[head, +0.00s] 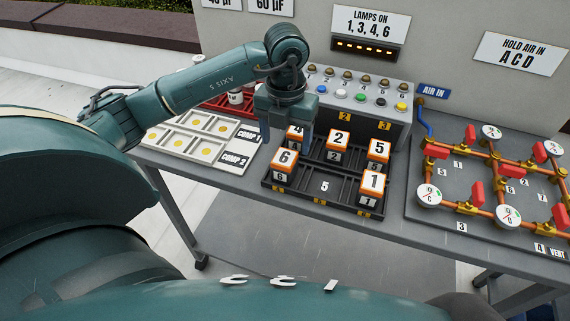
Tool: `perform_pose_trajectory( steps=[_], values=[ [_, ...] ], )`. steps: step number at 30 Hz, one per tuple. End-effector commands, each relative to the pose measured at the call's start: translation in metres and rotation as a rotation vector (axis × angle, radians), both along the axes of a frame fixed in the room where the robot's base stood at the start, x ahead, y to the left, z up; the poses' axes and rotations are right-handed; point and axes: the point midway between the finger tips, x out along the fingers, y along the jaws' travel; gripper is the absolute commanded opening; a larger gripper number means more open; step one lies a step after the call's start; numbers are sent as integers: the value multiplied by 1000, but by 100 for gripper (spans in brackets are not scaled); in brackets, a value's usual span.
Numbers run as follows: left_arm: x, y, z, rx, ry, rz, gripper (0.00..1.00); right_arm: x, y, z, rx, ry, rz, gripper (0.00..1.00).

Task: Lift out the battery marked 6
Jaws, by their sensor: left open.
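The battery marked 6 (285,161), an orange and white block with a black 6 on its top and front, stands at the left front of the black slotted tray (318,200). My left gripper (286,137) is open, pointing down, just behind and above this battery, near the battery marked 4 (296,132). Its fingers appear apart from the 6, and nothing shows between them; the 4 is partly hidden behind them. Batteries marked 2 (338,138), 5 (378,150) and 1 (373,183) also stand in the tray. My right gripper is not in view.
A panel with lamps and coloured buttons (360,97) stands behind the tray. White trays with yellow discs (195,135) and a red rack (232,103) lie left. Copper pipework with red valves and gauges (495,185) fills the right. The bench's front strip (225,177) is bare.

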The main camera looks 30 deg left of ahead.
Motion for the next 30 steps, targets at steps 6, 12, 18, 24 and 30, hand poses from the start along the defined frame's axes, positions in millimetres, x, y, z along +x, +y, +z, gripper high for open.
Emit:
perform_pose_trajectory(
  steps=[6,12,18,24,30],
  values=[
    [-3,-1,-15,-1,3,-2,69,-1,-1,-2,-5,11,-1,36],
    [-8,-2,-46,-2,4,-1,69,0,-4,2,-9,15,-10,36],
    [-8,-3,-59,-2,0,-3,69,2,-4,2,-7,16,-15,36],
    [-7,-3,-59,-2,-1,-3,67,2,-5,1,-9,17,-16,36],
    [-7,-3,-59,-2,-1,-3,51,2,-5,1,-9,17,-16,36]
  ],
)
